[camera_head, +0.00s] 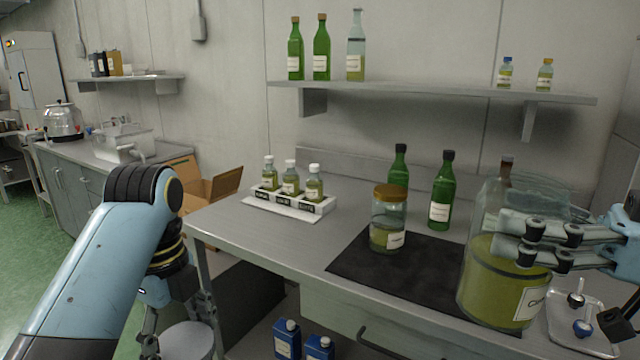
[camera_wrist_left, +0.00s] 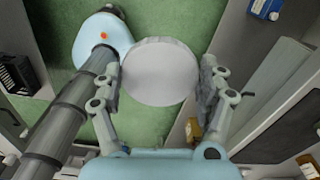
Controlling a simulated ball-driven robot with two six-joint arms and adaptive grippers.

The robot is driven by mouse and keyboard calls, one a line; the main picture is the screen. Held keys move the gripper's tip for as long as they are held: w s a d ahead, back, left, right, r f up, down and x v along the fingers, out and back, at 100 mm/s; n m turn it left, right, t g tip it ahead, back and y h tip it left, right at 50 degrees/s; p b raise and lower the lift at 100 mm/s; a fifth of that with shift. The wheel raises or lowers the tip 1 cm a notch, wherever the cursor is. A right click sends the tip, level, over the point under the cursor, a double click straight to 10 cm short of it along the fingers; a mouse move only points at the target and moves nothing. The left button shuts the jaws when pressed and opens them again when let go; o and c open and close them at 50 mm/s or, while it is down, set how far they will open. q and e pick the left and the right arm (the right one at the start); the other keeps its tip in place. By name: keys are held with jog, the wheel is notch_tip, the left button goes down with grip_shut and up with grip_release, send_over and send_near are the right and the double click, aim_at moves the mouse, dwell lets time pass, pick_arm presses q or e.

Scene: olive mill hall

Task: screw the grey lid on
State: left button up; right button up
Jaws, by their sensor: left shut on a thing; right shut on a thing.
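The grey lid (camera_wrist_left: 160,72) is a round disc between the fingers of my left gripper (camera_wrist_left: 160,85) in the left wrist view. In the head view the lid (camera_head: 188,342) shows at the bottom edge, low in front of the bench and apart from the jar. My right gripper (camera_head: 530,242) is shut on a large glass jar (camera_head: 490,285) with yellow-green liquid and a white label, at the right of the bench. No lid shows on this jar. The fingers and a bottle behind partly confuse its upper part.
A smaller jar with a brown lid (camera_head: 388,225) and green bottles (camera_head: 441,195) stand by the dark mat (camera_head: 345,262). A tray with small tools (camera_head: 560,338) lies right of the large jar. A white rack of small bottles (camera_head: 315,205) stands left. Blue bottles (camera_head: 287,340) stand below.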

aim_at(484, 300)
notch_tip(484, 300, down, 11)
jog(key=b, duration=1)
jog(key=shift+a+f+b, duration=0.1)
jog(key=shift+f+b, duration=0.05)
jog(key=shift+b, duration=0.25)
jog(key=shift+w+a, duration=0.15)
jog(key=shift+a, duration=0.4)
jog(key=w+a+f+n+g+y, duration=0.1)
jog(key=a+n+g, duration=0.3)
jog(key=a+g, duration=0.2)
jog(key=w+a+f+n+g+y, duration=0.1)
jog(key=a+n+g+y, duration=0.1)
jog(key=a+n+g, duration=0.2)
jog(key=a+g, duration=0.2)
jog(key=a, duration=0.2)
